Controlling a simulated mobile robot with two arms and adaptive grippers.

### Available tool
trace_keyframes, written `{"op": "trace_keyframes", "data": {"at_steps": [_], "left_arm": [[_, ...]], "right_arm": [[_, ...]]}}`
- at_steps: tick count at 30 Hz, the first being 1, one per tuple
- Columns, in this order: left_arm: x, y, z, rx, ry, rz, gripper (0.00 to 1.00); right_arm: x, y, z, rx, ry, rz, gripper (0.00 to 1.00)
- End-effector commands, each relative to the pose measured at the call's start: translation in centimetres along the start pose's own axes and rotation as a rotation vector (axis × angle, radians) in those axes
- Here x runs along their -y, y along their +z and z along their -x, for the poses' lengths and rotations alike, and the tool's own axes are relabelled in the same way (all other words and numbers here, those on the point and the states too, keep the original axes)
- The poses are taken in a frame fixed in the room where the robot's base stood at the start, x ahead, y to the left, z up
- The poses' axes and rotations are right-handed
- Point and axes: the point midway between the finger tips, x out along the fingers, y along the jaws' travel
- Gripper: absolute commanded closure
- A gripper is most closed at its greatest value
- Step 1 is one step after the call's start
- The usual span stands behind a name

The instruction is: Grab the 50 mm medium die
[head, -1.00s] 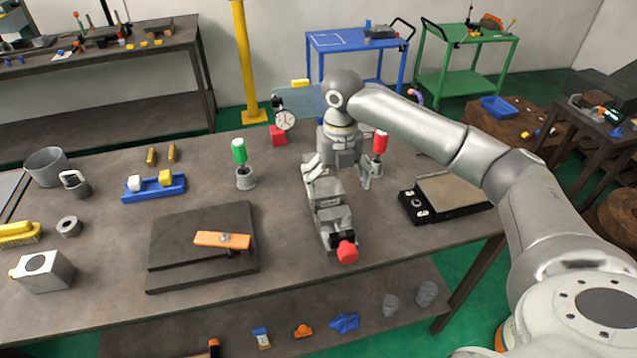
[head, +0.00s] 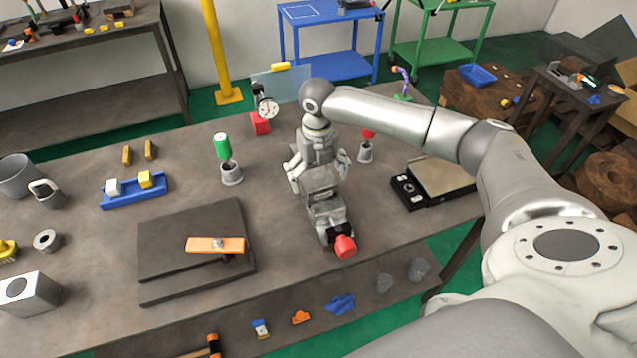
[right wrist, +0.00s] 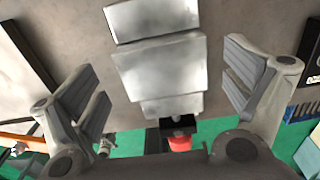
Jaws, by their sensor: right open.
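I cannot tell for sure which object is the 50 mm medium die. My right gripper (head: 318,178) is open and points down over a grey stepped metal device with a red knob (head: 345,245). In the right wrist view the gripper's fingers (right wrist: 165,92) stand apart on either side of the device's pale metal blocks (right wrist: 160,62), with a visible gap at each side. Nothing is held between them. The device's far end is hidden by the gripper in the head view. A grey ring (head: 47,240) lies on the table at the left. My left gripper is not in view.
A dark plate (head: 160,265) bears an orange-handled tool. A black-framed scale-like device (head: 408,192) lies at right.

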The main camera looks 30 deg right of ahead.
Motion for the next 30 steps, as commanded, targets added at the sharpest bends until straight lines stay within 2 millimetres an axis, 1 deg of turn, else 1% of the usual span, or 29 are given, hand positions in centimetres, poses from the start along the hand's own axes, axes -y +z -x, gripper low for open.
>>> {"op": "trace_keyframes", "data": {"at_steps": [1,3,6,9,14,17,21,30], "left_arm": [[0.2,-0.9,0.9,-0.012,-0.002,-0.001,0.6],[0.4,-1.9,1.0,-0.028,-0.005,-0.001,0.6],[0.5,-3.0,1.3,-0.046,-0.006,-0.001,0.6],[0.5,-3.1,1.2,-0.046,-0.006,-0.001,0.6],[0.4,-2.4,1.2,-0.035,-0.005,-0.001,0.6],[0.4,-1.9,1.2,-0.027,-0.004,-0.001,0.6],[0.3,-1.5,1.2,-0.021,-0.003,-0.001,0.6],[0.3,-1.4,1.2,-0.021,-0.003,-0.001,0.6]], "right_arm": [[0.2,-0.2,-0.4,-0.005,-0.003,0.0,0.04],[0.2,-0.1,-1.6,-0.003,-0.001,0.0,0.04],[0.2,-0.1,-2.6,-0.002,-0.001,0.0,0.04],[0.2,-0.1,-3.0,0.0,-0.001,0.0,0.04],[0.2,-0.1,-3.0,0.001,-0.001,0.001,0.04],[0.2,-0.1,-3.0,0.001,-0.001,0.001,0.15],[0.2,-0.1,-2.9,0.001,-0.001,0.0,0.33],[0.2,-0.1,-2.9,0.001,-0.002,0.0,0.72]]}}
